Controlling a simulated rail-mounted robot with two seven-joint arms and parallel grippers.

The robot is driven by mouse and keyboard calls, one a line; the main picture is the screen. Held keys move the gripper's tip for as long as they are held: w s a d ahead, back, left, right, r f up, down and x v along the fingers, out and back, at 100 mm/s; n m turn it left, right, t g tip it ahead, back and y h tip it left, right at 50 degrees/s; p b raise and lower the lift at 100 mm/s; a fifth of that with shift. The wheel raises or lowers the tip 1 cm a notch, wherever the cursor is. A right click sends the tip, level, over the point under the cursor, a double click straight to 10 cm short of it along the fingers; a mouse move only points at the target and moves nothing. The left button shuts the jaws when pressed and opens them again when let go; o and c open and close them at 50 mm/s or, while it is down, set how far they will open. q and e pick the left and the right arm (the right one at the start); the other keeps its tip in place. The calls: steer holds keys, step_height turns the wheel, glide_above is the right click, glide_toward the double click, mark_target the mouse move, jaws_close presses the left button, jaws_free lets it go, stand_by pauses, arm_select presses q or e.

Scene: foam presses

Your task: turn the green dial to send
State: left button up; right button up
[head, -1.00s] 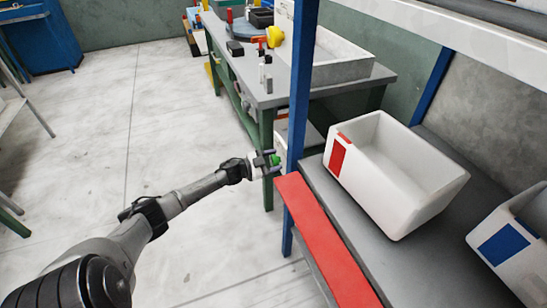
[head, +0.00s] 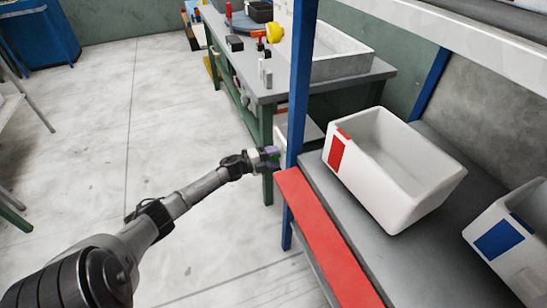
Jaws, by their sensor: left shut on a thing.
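The green dial (head: 279,163) is a small green patch near the blue shelf post, mostly hidden behind my left gripper. My left gripper (head: 273,156) is at the end of the arm that comes in from the lower left. It is shut on the green dial, just left of the blue post. The dial's marks and its setting cannot be made out. The pale box (head: 291,127) behind the post is partly hidden. My right gripper is not in view.
The blue post (head: 298,90) stands close on the right of my left gripper. A red strip (head: 325,235) edges the grey shelf, which bears a white bin with a red label (head: 420,205). A green-legged workbench (head: 265,90) stands behind.

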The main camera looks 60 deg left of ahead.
arm_select(q)
steer(key=shift+f+m+b, duration=0.1)
steer(key=shift+m+b, duration=0.2)
steer(key=shift+m, duration=1.6)
steer(key=o, duration=0.9)
steer(key=s+a+p, duration=0.2)
steer(key=s+p, duration=0.3)
steer(key=s, duration=0.8)
steer(key=shift+s+a, duration=0.3)
steer(key=shift+s, duration=0.05)
